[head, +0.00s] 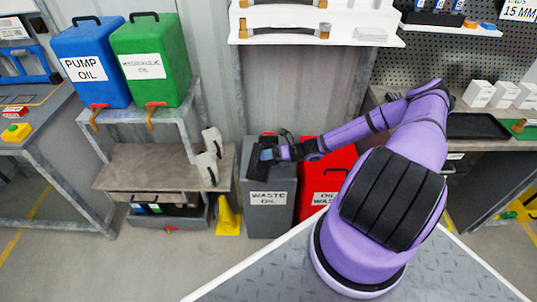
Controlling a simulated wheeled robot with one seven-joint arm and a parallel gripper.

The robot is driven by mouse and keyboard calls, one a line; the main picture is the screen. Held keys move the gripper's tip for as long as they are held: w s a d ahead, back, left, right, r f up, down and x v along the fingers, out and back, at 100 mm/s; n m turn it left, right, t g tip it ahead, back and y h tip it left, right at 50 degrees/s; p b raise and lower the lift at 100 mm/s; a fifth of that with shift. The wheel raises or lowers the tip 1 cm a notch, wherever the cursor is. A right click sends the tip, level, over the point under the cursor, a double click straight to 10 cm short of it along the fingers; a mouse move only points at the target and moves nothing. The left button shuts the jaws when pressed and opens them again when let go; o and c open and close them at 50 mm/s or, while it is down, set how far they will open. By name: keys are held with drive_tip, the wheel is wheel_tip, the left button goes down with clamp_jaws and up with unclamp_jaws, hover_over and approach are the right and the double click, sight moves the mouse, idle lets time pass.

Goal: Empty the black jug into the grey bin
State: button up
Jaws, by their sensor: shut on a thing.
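The grey bin (270,205) stands on the floor at the middle, with a white label reading WASTE OIL on its front. My arm reaches left from the right side to the bin's top. My gripper (269,154) is over the bin's top and shut on the black jug (256,164). The jug shows as a small dark shape, apparently tilted, at the bin's upper left. Its spout and contents cannot be made out, and the bin's opening is partly hidden by the jug and gripper.
A red bin (320,200), partly behind my arm, stands right of the grey one. Left are a low bench (160,170), a yellow funnel-like thing (228,217), and blue (90,60) and green (152,65) oil containers on a stand. A white shelf (310,38) hangs above.

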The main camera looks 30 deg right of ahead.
drive_tip(key=shift+w+d+r+m+y+p, duration=0.1)
drive_tip(key=shift+d+r+m+y+p, duration=0.15)
drive_tip(key=shift+m+p, duration=0.3)
drive_tip(key=shift+w+r+m+y+p, duration=0.15)
drive_tip(key=shift+r+m+p, duration=0.2)
drive_tip(key=shift+p, duration=0.4)
idle(2.1)
drive_tip(key=shift+w+d+r+m+y+p, duration=0.3)
drive_tip(key=shift+w+d+m+p, duration=0.2)
drive_tip(key=shift+p, duration=0.45)
idle(1.5)
drive_tip(key=shift+w+d+r+m, duration=0.3)
drive_tip(key=shift+d+m, duration=0.1)
drive_tip(key=shift+m, duration=0.2)
idle(1.5)
